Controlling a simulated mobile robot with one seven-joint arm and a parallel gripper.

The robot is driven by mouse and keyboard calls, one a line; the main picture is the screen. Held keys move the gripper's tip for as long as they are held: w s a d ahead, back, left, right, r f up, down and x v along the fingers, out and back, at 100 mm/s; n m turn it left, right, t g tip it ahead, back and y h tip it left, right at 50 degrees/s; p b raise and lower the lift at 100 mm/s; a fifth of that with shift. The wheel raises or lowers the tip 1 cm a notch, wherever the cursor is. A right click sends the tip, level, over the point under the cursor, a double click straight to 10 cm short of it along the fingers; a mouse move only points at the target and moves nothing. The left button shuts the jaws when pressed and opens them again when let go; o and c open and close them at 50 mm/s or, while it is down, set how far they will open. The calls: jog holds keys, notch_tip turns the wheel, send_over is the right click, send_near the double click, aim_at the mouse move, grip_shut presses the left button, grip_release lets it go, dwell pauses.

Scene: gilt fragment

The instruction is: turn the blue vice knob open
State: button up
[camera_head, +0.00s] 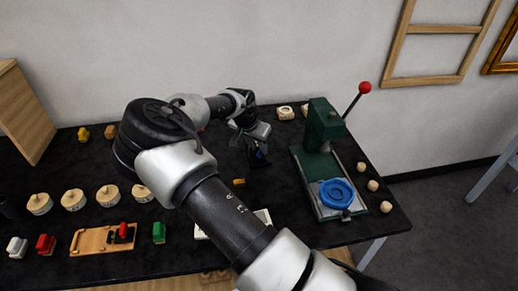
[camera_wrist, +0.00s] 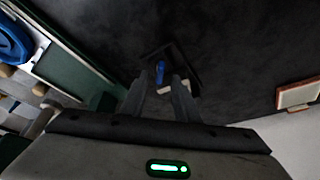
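In the wrist view a small upright blue knob (camera_wrist: 160,71) shows just beyond my fingertips, on a dark vice (camera_wrist: 188,63) with a pale block (camera_wrist: 179,89) beside it. My gripper (camera_wrist: 160,82) is open, with one finger left and one right of the knob's line. I cannot tell whether either finger touches it. In the head view my gripper (camera_head: 257,151) points down over the black table, with a bit of blue at its tips. The vice is mostly hidden there.
A green press (camera_head: 322,128) with a red-tipped lever and a blue ring (camera_head: 337,193) on its base stands close to the right. Round wooden pieces, small toy blocks and a wooden tray (camera_head: 88,241) lie to the left on the black table (camera_head: 190,262). A wall is behind.

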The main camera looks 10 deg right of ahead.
jog(key=shift+x, duration=1)
jog(key=shift+c, duration=0.3)
grip_shut()
jog(key=shift+f, duration=0.1)
jog(key=n+b, duration=0.1)
jog(key=b, duration=0.1)
jog(key=n+y+b, duration=0.1)
jog(key=b, duration=0.1)
jog(key=shift+s+d+f+n+t+b, duration=0.1)
jog(key=shift+d+f+n+t+b, duration=0.05)
jog(key=shift+f+n+t+b, duration=0.2)
jog(key=shift+r+n+b, duration=0.2)
jog(key=shift+n+b, duration=0.55)
jog(key=shift+b, duration=0.05)
jog(key=shift+r+n+y, duration=0.2)
jog(key=shift+n+y, duration=0.1)
